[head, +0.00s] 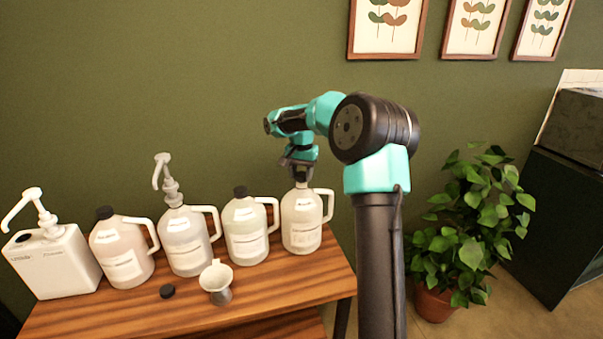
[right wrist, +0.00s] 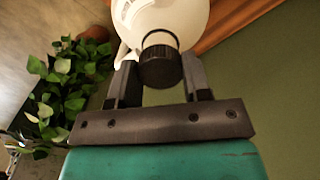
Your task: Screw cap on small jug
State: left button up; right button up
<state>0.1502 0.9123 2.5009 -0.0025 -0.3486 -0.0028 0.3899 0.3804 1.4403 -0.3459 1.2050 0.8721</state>
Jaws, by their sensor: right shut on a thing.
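The rightmost translucent white jug (head: 301,222) stands upright on the wooden table, its handle to the right. My right gripper (head: 299,167) is directly above its neck. In the right wrist view my right gripper (right wrist: 160,74) is shut on a black ribbed cap (right wrist: 162,68), one finger on each side. The cap is at the mouth of the jug (right wrist: 170,20); I cannot tell whether it is seated on the threads. In the head view the gripper hides the cap. My left gripper is not in view.
Left of it stand a capped jug (head: 249,238), a jug with a pump (head: 187,243), another capped jug (head: 120,256) and a square pump container (head: 55,265). A plant (head: 470,225) stands right of the table.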

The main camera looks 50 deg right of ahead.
jog(key=shift+f, duration=0.95)
dwell(1.0)
jog(key=o, duration=1)
jog(key=shift+c, duration=0.2)
jog(key=shift+r, duration=0.1)
notch_tip(320, 180, up, 17)
jog(key=shift+r, duration=0.15)
